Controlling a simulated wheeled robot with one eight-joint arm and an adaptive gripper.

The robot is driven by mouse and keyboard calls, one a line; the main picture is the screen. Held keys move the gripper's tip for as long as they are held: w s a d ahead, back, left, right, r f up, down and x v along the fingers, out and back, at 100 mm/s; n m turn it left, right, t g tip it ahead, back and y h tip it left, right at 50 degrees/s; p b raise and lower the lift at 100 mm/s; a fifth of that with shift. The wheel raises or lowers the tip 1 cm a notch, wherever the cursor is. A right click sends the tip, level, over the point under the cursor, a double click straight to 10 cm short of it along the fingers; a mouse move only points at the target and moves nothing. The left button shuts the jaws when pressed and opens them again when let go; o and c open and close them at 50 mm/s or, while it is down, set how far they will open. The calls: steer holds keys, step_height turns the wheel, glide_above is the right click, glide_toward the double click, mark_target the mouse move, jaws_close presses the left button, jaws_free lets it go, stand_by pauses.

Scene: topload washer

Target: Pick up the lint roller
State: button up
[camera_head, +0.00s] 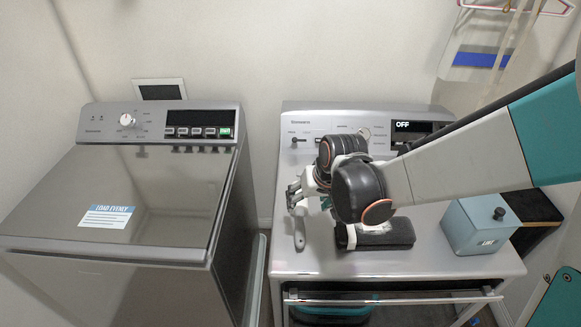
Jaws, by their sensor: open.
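A slim pale grey handle (300,238), which looks like the lint roller, lies on the top of the right-hand machine near its left edge. Its far end is hidden behind my gripper. My gripper (294,194) is above and just behind the visible handle, with its fingers apart and nothing visible between them. I cannot tell whether the fingers touch the handle. My arm's dark wrist covers the area just right of it.
A blue-grey box with a black knob (478,228) stands farther right. The control panel (300,120) rises behind. A washer (160,215) stands left, across a narrow gap. The right machine's front top is clear.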

mark_target(302, 210)
steer(key=shift+b+x, duration=1.2)
steer(key=shift+x, duration=2.35)
steer(key=c, duration=1.1)
